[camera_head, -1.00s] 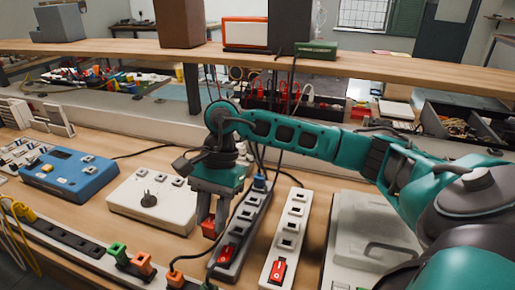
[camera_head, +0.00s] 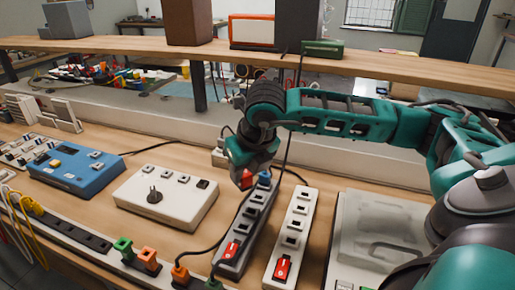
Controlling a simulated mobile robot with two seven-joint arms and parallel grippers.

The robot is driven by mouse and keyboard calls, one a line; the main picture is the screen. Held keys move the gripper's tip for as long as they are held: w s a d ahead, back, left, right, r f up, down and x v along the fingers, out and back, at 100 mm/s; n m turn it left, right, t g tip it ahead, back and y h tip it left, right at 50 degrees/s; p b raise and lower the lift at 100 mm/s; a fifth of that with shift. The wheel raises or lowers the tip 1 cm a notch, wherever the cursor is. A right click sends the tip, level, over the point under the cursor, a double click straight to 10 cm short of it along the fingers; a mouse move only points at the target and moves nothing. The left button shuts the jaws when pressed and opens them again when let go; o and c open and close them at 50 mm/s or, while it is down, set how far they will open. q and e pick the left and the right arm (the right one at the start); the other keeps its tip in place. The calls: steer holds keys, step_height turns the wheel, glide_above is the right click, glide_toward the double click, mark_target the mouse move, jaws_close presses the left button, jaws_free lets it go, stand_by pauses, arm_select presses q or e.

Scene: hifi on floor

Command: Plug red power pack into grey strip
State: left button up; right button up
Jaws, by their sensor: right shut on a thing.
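My right gripper (camera_head: 244,178) is above the far end of the grey strip (camera_head: 247,225). It is shut on the red power pack (camera_head: 246,181), of which only a small part shows below the fingers. The pack is close to a blue plug (camera_head: 264,179) at the strip's far end. I cannot tell whether the pack touches the strip. The strip has a row of sockets and a red switch (camera_head: 231,250) at its near end. My left gripper is not in view.
A white strip (camera_head: 293,230) lies just right of the grey one. A white box with a black plug (camera_head: 154,197) and a blue box (camera_head: 75,173) stand to the left. A dark strip with green and orange plugs (camera_head: 147,256) runs along the front. Cables cross nearby.

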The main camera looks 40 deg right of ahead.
steer(key=d+r+m+g+h, duration=0.3)
steer(key=d+m, duration=0.2)
steer(key=m, duration=0.6)
steer(key=f+b, duration=0.1)
steer(key=f, duration=0.1)
steer(key=f+b, duration=0.1)
steer(key=f, duration=0.2)
steer(key=f+b, duration=0.2)
steer(key=shift+w+a+f, duration=0.2)
steer(key=shift+w+f, duration=0.1)
steer(key=shift+w, duration=0.05)
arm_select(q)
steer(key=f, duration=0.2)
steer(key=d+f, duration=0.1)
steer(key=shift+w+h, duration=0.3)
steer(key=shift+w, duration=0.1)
arm_select(e)
steer(key=shift+f, duration=0.25)
arm_select(q)
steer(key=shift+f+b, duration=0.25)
steer(key=shift+b, duration=0.2)
arm_select(e)
steer(key=shift+w, duration=0.1)
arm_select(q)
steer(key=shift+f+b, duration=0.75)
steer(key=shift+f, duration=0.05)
arm_select(e)
steer(key=shift+f, duration=0.7)
